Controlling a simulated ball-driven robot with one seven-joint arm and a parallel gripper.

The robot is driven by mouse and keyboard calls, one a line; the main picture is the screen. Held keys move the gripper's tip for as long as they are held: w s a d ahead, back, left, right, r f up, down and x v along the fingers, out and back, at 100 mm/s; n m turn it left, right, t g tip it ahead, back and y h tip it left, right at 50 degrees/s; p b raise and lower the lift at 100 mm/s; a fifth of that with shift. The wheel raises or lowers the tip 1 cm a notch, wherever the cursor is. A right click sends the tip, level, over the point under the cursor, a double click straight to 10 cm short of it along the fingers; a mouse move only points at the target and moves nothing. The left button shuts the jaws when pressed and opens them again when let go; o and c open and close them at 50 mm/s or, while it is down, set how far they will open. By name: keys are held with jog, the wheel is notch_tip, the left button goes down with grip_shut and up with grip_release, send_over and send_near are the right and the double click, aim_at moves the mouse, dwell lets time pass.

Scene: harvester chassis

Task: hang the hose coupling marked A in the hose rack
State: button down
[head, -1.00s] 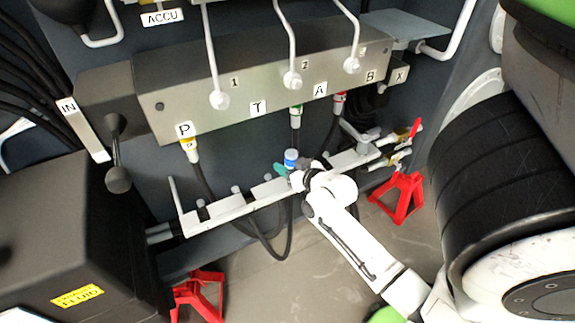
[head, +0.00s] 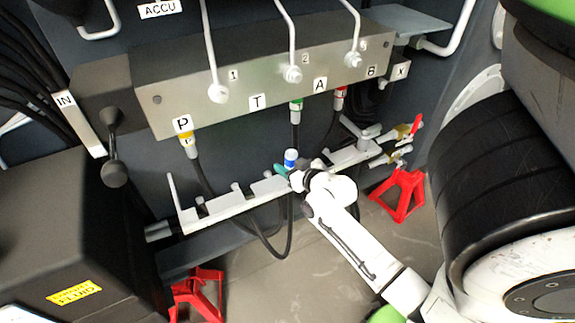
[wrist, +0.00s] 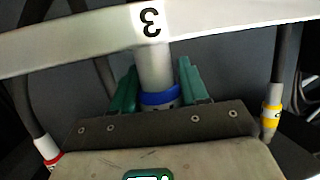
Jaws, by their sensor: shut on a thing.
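My gripper (wrist: 157,92) is shut on a hose coupling with a blue band (wrist: 160,98); its teal fingers lie on both sides of it. In the head view the blue-banded coupling (head: 291,157) stands upright at the pale hose rack (head: 235,207), near its middle, with my gripper (head: 287,173) beside it. No letter is readable on it. In the wrist view the coupling's pale body meets the edge of the rack bar (wrist: 60,48), at the number 3. I cannot tell whether it sits in a slot.
A valve block (head: 240,100) marked P, T, A and B stands behind the rack. A yellow coupling (head: 191,146), a green one (head: 296,105) and a red one (head: 340,98) hang below it. Red stands (head: 400,195) are on the floor; a large black tyre (head: 490,180) is at right.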

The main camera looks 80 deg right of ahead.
jog(key=shift+f+b, duration=0.8)
jog(key=shift+f, duration=0.25)
jog(key=c, duration=0.7)
grip_release()
jog(key=shift+o, duration=1)
jog(key=shift+f, duration=0.15)
jog(key=shift+a+f, duration=0.1)
jog(key=shift+a, duration=0.05)
jog(key=v, duration=1.1)
jog(key=shift+d+r, duration=0.3)
jog(key=shift+r, duration=0.1)
